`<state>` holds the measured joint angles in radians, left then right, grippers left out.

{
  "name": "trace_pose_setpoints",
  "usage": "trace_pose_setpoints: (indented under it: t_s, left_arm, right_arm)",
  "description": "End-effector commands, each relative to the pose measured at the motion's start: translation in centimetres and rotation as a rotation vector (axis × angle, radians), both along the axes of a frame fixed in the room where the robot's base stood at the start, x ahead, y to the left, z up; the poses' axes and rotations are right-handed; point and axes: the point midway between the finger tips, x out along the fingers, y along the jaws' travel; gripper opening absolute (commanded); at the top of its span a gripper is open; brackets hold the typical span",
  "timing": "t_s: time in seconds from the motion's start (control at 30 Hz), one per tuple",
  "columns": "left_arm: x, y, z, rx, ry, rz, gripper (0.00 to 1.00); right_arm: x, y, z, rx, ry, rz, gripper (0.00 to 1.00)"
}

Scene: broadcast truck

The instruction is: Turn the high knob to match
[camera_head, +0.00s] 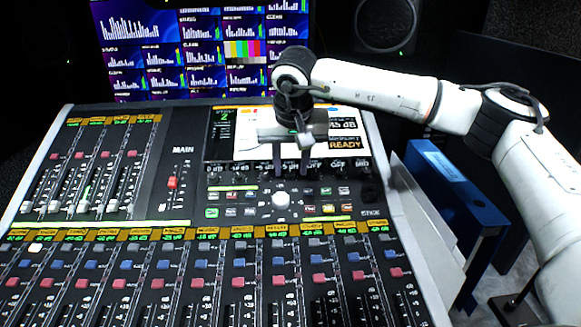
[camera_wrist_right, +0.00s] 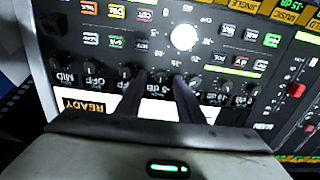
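A mixing console has a row of small dark knobs (camera_head: 241,166) under its screen (camera_head: 345,128); the row also shows in the right wrist view (camera_wrist_right: 92,68). My right gripper (camera_head: 291,172) is over this row, fingers pointing down at the panel. In the right wrist view its two dark fingers (camera_wrist_right: 160,76) are apart, with tips near the middle of the row and a knob position between them. I cannot tell whether they touch a knob. The knob labels are too small to tell which is the high one. The screen reads "READY", partly covered by the gripper.
A large white round knob (camera_head: 281,200) sits below the row among lit buttons. Faders (camera_head: 172,182) fill the left and front of the console. Blue binders (camera_head: 455,195) stand to the right, under my right arm. A monitor wall (camera_head: 200,50) is behind.

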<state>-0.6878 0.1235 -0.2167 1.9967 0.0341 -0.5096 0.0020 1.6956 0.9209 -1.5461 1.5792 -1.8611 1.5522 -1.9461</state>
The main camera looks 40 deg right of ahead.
Motion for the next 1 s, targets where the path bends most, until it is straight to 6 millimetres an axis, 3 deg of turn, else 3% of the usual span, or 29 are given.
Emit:
trace_pose_setpoints:
  t_s: [0.4,0.6,1.0]
  left_arm:
    - [0.07,-0.03,0.1,0.0,-0.002,-0.001,0.31]
    - [0.14,-0.02,0.23,-0.001,-0.005,-0.001,0.31]
    - [0.18,0.05,0.22,0.002,-0.006,-0.002,0.31]
  right_arm:
    - [0.3,-0.15,-0.93,0.0,0.001,0.001,0.32]
    - [0.29,-0.13,-0.91,0.001,0.001,0.001,0.0]
    - [0.31,-0.14,-0.86,0.02,-0.013,-0.053,0.0]
